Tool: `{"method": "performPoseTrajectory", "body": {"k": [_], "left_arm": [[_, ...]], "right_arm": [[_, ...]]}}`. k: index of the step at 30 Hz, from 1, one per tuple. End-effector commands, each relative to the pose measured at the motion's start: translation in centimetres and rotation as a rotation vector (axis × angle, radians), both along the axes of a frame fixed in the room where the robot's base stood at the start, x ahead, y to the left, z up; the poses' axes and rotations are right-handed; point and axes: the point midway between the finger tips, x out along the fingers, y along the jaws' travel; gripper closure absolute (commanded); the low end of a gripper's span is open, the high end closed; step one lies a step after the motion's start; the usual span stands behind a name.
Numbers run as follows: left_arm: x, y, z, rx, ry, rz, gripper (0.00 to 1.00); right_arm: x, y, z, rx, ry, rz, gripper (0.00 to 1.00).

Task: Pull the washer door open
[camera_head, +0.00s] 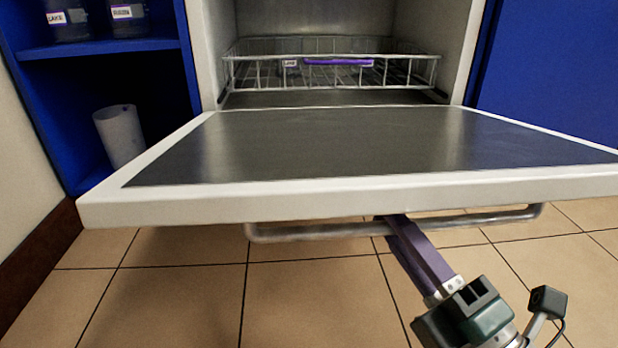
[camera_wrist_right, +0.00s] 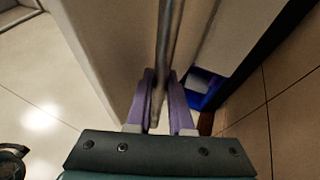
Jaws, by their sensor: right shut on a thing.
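The washer door (camera_head: 330,150) is folded down and lies about level in the head view, with its dark metal inner face up and a white rim. The washer's inside is exposed behind it. A metal bar handle (camera_head: 320,231) runs along the door's outer side, below its front edge. My right gripper (camera_head: 390,222) reaches up from the lower right with its purple fingers at the handle. In the right wrist view the fingers are shut on the handle bar (camera_wrist_right: 168,60), one on each side. The fingertips are partly hidden under the door in the head view. My left gripper is not in view.
A wire rack (camera_head: 335,72) with a purple-handled item (camera_head: 338,62) sits inside the washer. At left, a blue shelf (camera_head: 110,47) holds labelled dark containers (camera_head: 68,18) and a white cylinder (camera_head: 120,135) below. Blue panels stand at right. The tiled floor (camera_head: 200,290) in front is clear.

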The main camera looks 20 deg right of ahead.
Motion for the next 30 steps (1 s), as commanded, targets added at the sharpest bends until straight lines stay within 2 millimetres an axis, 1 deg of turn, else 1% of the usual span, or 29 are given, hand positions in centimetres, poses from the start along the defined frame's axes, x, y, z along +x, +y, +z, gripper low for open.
{"method": "performPoseTrajectory", "body": {"k": [2, 3, 11, 18, 21, 23, 30], "left_arm": [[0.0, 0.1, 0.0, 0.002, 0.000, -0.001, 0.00], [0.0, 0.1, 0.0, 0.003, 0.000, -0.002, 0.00], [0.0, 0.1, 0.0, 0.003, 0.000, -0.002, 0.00], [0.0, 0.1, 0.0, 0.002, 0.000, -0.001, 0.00], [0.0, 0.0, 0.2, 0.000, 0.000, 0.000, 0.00], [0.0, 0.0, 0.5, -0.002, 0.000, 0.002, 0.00], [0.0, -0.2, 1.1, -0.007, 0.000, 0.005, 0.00]], "right_arm": [[0.1, -0.1, 0.1, 0.000, -0.003, -0.002, 1.00], [0.1, -0.1, 0.1, 0.000, -0.003, -0.002, 0.79], [0.1, 0.0, 0.2, 0.000, -0.004, -0.001, 0.50], [0.0, 0.0, 0.3, 0.000, -0.008, 0.001, 0.50], [-0.5, -0.1, 0.1, -0.001, -0.008, 0.002, 0.50], [-1.2, -0.2, -0.1, -0.001, -0.005, 0.001, 0.50], [-5.9, -0.8, -2.0, 0.000, 0.005, 0.000, 0.50]]}}
